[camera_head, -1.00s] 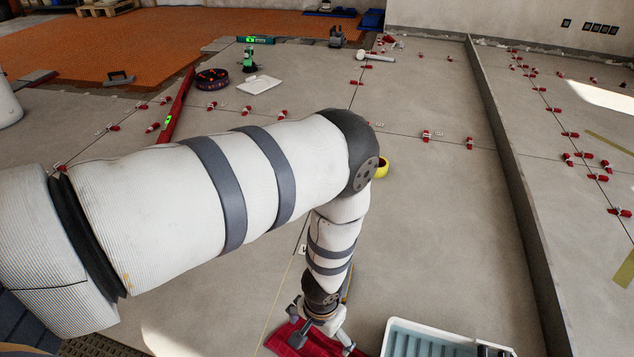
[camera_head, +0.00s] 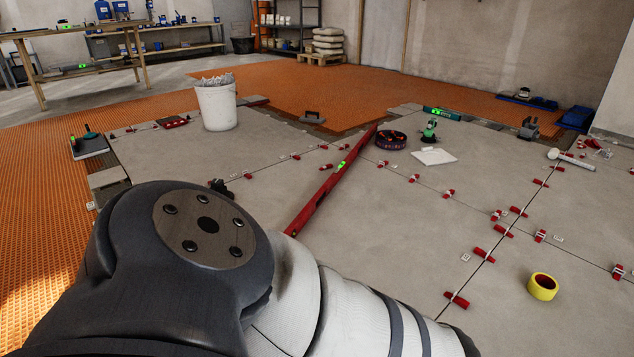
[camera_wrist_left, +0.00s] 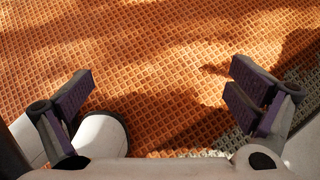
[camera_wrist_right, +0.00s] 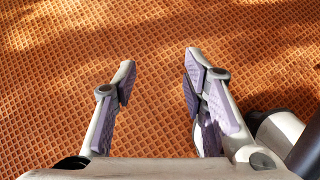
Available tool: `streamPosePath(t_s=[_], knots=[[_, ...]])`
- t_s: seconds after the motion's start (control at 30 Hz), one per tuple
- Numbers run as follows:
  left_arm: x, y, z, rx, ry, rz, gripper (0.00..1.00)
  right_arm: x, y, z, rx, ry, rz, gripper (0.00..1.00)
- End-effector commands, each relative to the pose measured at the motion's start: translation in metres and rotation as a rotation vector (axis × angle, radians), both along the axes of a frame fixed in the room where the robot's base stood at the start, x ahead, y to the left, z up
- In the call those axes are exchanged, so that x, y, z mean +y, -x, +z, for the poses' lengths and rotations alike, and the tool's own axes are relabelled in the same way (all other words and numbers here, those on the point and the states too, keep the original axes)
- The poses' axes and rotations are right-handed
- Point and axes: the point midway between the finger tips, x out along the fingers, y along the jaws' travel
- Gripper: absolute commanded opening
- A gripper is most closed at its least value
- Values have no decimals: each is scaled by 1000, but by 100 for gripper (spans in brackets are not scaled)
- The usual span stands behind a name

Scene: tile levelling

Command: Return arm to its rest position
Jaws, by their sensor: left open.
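My left gripper (camera_wrist_left: 160,100) is open and empty in the left wrist view, its two purple-padded fingers wide apart above the orange waffle mat (camera_wrist_left: 150,50). My right gripper (camera_wrist_right: 158,85) is also open and empty in the right wrist view, with its fingers apart over the orange mat. In the head view a dark joint and white sleeve of my arm fill the lower left and bottom; both grippers are out of that view.
A red level (camera_head: 330,185) lies on the grey tiles. A white bucket (camera_head: 216,107), yellow tape roll (camera_head: 542,287), black-and-purple coil (camera_head: 391,140), white tray (camera_head: 434,156) and several red wedges are around it. A workbench (camera_head: 75,69) stands at the back left.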

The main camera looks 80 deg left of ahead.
Motion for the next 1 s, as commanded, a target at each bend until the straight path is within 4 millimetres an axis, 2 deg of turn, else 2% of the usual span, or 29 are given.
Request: streamPosePath(t_s=[0.2,0.27,0.33,0.47,0.57,0.67,0.8,0.9,1.0], knots=[[0,-2,3,-8,-1,2,100,0,-1,4,-6,0,0,39],[0,-4,12,-21,-1,2,100,0,-3,13,-19,0,-1,39],[0,-9,30,-48,-2,4,100,0,-8,31,-47,1,-2,39],[1,-25,82,-126,-4,7,100,-1,-24,83,-124,4,-5,39],[1,-45,130,-196,-6,11,100,-1,-44,131,-194,6,-10,39],[2,-74,179,-285,-9,16,100,-2,-73,181,-282,8,-14,39],[2,-139,255,-495,-9,22,100,-3,-138,257,-493,9,-19,39],[3,-171,285,-607,-9,24,100,-3,-170,286,-605,8,-21,39],[3,-172,285,-610,-9,25,100,-3,-171,287,-608,9,-22,39]])
